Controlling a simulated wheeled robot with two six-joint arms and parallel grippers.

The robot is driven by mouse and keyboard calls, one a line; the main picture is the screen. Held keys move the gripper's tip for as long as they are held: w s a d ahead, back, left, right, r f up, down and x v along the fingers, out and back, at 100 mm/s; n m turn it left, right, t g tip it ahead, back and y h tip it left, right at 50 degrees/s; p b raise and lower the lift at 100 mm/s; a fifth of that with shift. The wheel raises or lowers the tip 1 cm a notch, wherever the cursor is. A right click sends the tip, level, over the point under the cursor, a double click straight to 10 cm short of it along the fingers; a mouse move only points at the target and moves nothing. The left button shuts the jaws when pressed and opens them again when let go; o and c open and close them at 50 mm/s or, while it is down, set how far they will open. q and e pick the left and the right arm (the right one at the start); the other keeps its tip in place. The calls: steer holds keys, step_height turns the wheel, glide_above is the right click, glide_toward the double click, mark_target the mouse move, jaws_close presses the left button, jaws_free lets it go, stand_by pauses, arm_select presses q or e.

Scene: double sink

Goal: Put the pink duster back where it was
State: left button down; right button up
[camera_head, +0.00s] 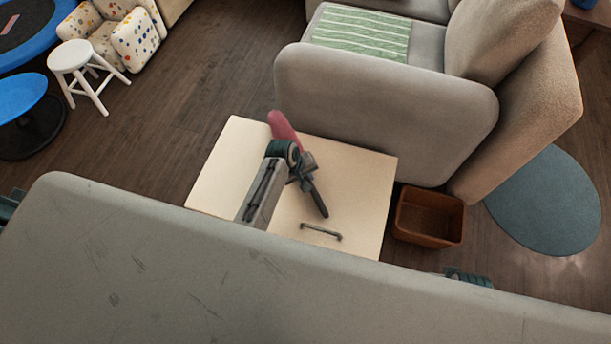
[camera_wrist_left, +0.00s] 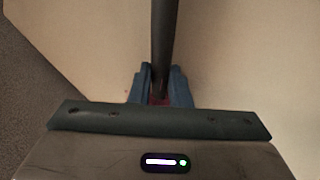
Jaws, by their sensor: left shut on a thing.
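The pink duster (camera_head: 284,130) shows above the cream cabinet in the head view, its pink head pointing toward the back. My left gripper (camera_head: 303,171) is shut on the duster over the cabinet top. In the left wrist view a dark shaft (camera_wrist_left: 165,45) runs up from between the blue fingertips (camera_wrist_left: 160,90), with a little pink at its base. A dark piece also sticks out toward the lower right of the gripper in the head view. I cannot tell whether the duster touches the cabinet. My right gripper does not show.
The cream cabinet (camera_head: 365,185) has a dark handle (camera_head: 321,232). A brown open box (camera_head: 428,217) stands right of it. A grey sofa (camera_head: 385,110) is behind. A white stool (camera_head: 75,58) stands at the far left. A round grey-blue rug (camera_head: 545,205) lies right.

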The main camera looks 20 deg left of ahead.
arm_select(q)
steer(key=shift+f, duration=0.55)
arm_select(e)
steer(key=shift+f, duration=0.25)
arm_select(q)
steer(key=c, duration=1.3)
jaws_free()
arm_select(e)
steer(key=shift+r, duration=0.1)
arm_select(q)
steer(key=shift+s+a+r, duration=0.15)
steer(key=shift+r, duration=0.25)
steer(key=p+v, duration=0.1)
steer(key=v, duration=0.9)
steer(key=shift+p, duration=0.35)
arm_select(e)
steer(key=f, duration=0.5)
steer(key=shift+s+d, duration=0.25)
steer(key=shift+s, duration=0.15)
